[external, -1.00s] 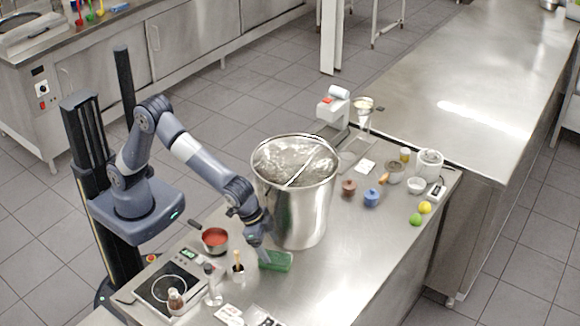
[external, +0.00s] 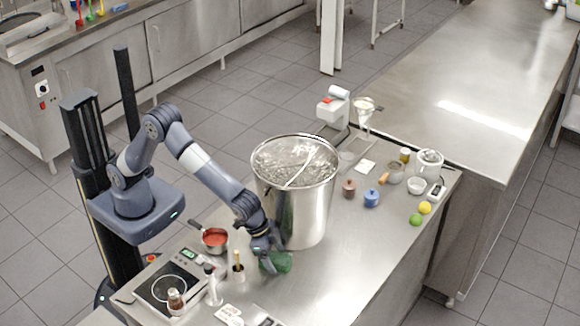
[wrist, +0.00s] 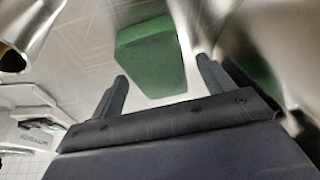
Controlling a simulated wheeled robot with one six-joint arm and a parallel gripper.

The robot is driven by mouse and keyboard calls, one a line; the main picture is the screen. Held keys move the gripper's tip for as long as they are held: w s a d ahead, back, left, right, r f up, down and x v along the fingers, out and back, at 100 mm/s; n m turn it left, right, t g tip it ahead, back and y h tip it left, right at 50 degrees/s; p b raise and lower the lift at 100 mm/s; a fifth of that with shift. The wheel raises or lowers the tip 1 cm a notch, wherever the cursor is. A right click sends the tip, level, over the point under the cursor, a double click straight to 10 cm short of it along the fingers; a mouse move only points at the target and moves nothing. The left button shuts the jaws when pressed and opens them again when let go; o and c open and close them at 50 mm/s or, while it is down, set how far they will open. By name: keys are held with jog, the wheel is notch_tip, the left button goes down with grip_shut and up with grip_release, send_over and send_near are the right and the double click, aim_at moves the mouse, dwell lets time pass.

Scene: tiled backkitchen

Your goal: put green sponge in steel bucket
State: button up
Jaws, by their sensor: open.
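The green sponge (external: 281,262) lies on the steel table at the foot of the steel bucket (external: 308,215), on its near side. My gripper (external: 269,254) is low over the sponge and partly hides it in the external view. In the wrist view the green sponge (wrist: 152,57) lies just beyond and between the two spread fingertips of my gripper (wrist: 162,70). The jaws are open and nothing is held. The bucket is tall and open at the top, with a thin rod or handle across its rim. Its shiny wall fills the right of the wrist view.
A saucepan with red contents (external: 215,240), a wooden-handled item (external: 238,268), a clear bottle (external: 213,285) and a hot plate (external: 168,287) stand left of the gripper. Brown (external: 349,188) and blue (external: 371,197) small pots stand right of the bucket. The table's front right is clear.

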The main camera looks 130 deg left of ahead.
jog(key=shift+f, duration=0.1)
dwell(0.3)
jog(key=c, duration=1.1)
